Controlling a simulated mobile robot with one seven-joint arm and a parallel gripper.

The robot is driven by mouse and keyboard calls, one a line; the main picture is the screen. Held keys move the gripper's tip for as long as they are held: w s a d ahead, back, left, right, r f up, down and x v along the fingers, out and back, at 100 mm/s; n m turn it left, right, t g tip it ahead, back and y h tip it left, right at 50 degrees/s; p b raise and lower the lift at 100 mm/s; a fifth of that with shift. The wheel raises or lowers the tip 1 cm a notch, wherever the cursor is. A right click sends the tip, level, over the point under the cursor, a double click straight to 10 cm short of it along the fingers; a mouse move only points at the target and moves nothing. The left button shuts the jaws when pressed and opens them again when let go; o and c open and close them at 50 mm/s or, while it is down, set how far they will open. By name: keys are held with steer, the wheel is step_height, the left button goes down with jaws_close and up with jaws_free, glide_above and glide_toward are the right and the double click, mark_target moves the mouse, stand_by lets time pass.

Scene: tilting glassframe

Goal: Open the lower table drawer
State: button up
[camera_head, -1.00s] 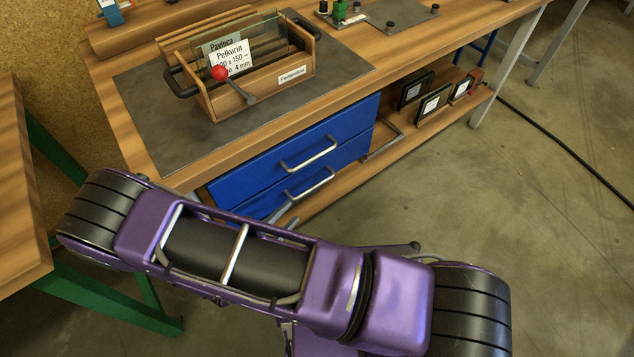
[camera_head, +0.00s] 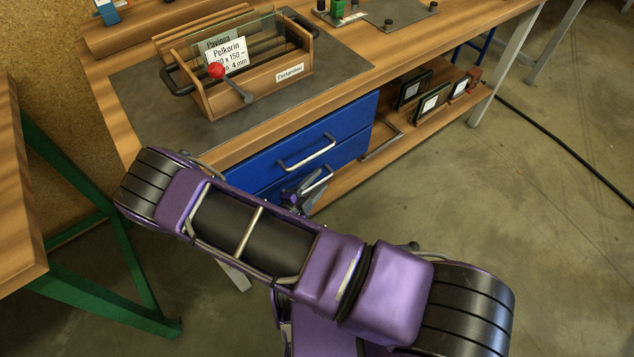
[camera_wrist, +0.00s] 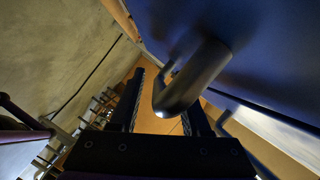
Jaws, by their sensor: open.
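The blue lower drawer (camera_head: 268,190) sits under the table, below the blue upper drawer (camera_head: 345,125). Both look closed, and my arm covers part of the lower one. The lower drawer's metal handle (camera_head: 318,182) shows just beside my gripper (camera_head: 303,192) in the head view. In the wrist view my gripper (camera_wrist: 162,98) is open. A thick rounded handle bar (camera_wrist: 192,80) reaches in between its two fingers, with the blue drawer front (camera_wrist: 265,55) close by at the upper right. Whether the fingers touch the bar I cannot tell.
The upper drawer's handle (camera_head: 306,154) is just above. A wooden crate (camera_head: 250,90) with glass panes stands on the table, its red-knobbed lever (camera_head: 217,71) at the front. Small framed panes (camera_head: 432,102) stand on the shelf at right. The floor in front is clear.

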jaws_close()
stand_by(1.4)
